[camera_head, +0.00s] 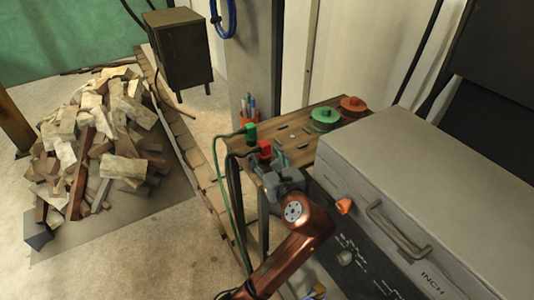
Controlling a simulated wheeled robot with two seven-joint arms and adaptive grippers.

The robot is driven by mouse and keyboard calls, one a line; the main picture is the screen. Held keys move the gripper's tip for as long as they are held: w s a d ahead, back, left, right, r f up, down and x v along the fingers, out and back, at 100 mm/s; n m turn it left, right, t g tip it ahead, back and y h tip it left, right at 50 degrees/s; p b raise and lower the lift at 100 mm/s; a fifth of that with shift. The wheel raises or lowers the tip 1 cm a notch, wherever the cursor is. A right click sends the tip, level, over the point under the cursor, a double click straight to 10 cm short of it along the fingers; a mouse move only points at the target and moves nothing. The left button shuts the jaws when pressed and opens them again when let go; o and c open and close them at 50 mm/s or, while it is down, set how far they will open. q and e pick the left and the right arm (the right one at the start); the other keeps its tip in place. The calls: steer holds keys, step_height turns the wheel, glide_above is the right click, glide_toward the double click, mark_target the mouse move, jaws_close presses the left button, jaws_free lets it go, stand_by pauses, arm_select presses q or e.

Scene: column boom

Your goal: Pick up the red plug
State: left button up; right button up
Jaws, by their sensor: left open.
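The red plug (265,147) stands at the near left end of the wooden bench, with a dark cable running down from it. My left gripper (266,164) is open and close in front of the plug, just below it in the picture. The gripper hides the plug's lower part, and I cannot tell whether the fingers touch it or are around it. A green plug (251,133) with a green cable stands just behind and left of the red one. My right gripper is not in view.
The wooden bench (296,134) carries a green disc (324,115) and a red disc (352,104) at its far end. A grey machine (410,170) with a handle and orange knob stands close on the right. Rubble (100,140) lies on the floor at left.

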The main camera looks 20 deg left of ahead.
arm_select(q)
steer(key=shift+r, duration=0.2)
steer(key=c, duration=1.3)
steer(key=shift+c, duration=0.2)
